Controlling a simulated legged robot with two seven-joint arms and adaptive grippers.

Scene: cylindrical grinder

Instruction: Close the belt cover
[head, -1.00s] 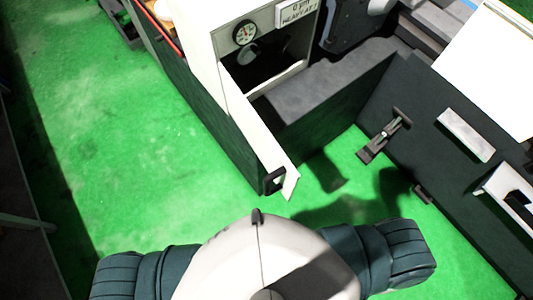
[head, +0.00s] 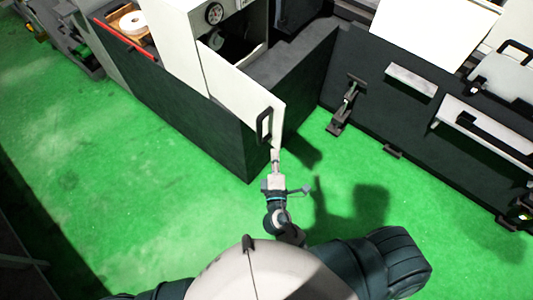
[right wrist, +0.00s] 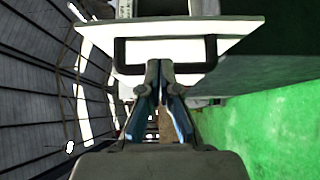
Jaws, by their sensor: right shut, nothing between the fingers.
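The belt cover (head: 240,87) is a white panel standing open, swung out from the white cabinet so its dark inside shows. A black handle (head: 264,126) sits near the cover's free end. My right gripper (head: 275,160) is shut and empty, just below the cover's lower corner in the head view. In the right wrist view the cover (right wrist: 240,27) and its handle (right wrist: 212,50) are straight ahead. The closed fingertips (right wrist: 160,68) overlap the handle's near bar there; whether they touch it is unclear. My left gripper is out of view.
A round gauge (head: 214,14) sits on the white cabinet (head: 168,40). A dark machine base (head: 205,125) is below the cover, and a longer dark body (head: 400,110) with latches stands at the right. Green floor (head: 110,190) is clear at the left.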

